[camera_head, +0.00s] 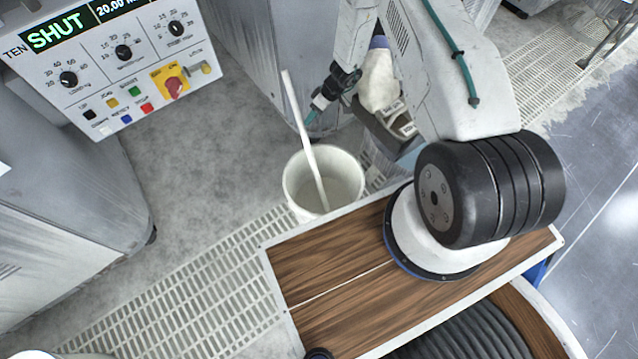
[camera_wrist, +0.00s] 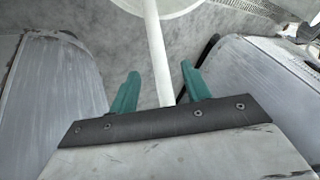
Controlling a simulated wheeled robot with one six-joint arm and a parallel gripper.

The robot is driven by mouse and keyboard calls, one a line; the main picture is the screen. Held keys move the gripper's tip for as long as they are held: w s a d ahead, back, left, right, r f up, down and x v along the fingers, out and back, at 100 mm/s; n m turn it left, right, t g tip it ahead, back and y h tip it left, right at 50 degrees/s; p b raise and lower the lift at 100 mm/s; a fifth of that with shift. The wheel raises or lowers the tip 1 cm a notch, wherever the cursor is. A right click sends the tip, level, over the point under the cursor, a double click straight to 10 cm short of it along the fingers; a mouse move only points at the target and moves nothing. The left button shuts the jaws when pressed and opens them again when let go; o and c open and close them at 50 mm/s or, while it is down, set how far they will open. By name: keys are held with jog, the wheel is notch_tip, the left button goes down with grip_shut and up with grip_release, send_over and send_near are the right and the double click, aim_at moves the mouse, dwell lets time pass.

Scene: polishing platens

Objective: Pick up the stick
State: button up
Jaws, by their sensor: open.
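The stick (camera_head: 301,124) is long, thin and white. It stands tilted in a white bucket (camera_head: 292,184), its upper end leaning out to the upper left. My gripper (camera_head: 311,115) has teal fingers and is just right of the stick, above the bucket rim. In the wrist view my gripper (camera_wrist: 160,68) is open, and the stick (camera_wrist: 154,45) runs between the two fingers with a gap on each side. I cannot tell whether the fingertips reach past it. The bucket (camera_wrist: 166,12) shows at the top of that view.
A control panel (camera_head: 130,62) with knobs and a "SHUT" display stands at the upper left. Grey machine housings (camera_head: 60,210) flank the floor. A slatted grating (camera_head: 190,285) lies left of the wooden deck (camera_head: 350,305). Bare floor (camera_head: 215,150) lies left of the bucket.

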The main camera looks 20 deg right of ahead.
aim_at(307, 137)
jog(key=a+f, duration=0.1)
jog(key=f, duration=0.2)
jog(key=s+a+f, duration=0.1)
jog(key=f, duration=0.3)
jog(key=a+f, duration=0.2)
jog(key=f, duration=0.2)
jog(key=shift+s, duration=0.2)
jog(key=shift+r, duration=0.1)
grip_shut()
